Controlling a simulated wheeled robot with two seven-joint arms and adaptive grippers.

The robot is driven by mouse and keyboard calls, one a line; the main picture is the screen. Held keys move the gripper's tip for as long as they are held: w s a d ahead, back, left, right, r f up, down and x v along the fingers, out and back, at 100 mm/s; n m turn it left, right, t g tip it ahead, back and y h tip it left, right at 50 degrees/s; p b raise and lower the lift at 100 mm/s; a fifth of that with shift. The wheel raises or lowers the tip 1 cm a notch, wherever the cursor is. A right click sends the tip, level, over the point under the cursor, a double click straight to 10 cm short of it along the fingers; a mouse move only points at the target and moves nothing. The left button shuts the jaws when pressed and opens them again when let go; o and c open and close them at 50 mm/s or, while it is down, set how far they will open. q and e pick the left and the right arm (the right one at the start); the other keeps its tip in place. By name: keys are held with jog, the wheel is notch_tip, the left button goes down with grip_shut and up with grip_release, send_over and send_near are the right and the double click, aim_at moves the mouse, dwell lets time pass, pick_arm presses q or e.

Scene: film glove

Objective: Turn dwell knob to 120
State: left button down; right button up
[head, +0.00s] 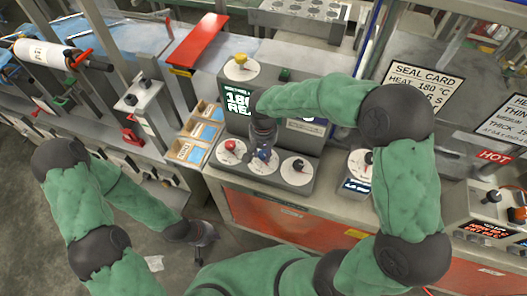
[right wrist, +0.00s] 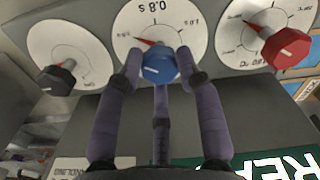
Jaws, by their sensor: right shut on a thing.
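The blue knob (head: 264,155) sits in the middle of three dials on the grey machine's front panel. In the right wrist view the blue knob (right wrist: 160,66) has a white dial (right wrist: 180,22) marked 0.8 s, seen upside down, and a red pointer aimed up-left. No label reading "dwell" is legible. My right gripper (right wrist: 161,62) has its fingers closed around the blue knob; in the head view the arm partly hides it. My left gripper (head: 203,234) hangs low, away from the panel; its fingers are too small to judge.
A red knob (head: 231,146) and a black knob (head: 298,164) flank the blue one closely. A yellow knob (head: 241,60) and green button (head: 285,75) are higher up. The display (head: 238,101) shows 180. Small bins (head: 192,150) stand left; a HOT sign (head: 495,156) is far right.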

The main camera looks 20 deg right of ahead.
aim_at(263, 153)
jog(key=shift+w, duration=0.15)
jog(key=o, duration=1.1)
jog(key=shift+w, duration=0.1)
jog(key=shift+o, duration=0.2)
notch_tip(263, 153, up, 12)
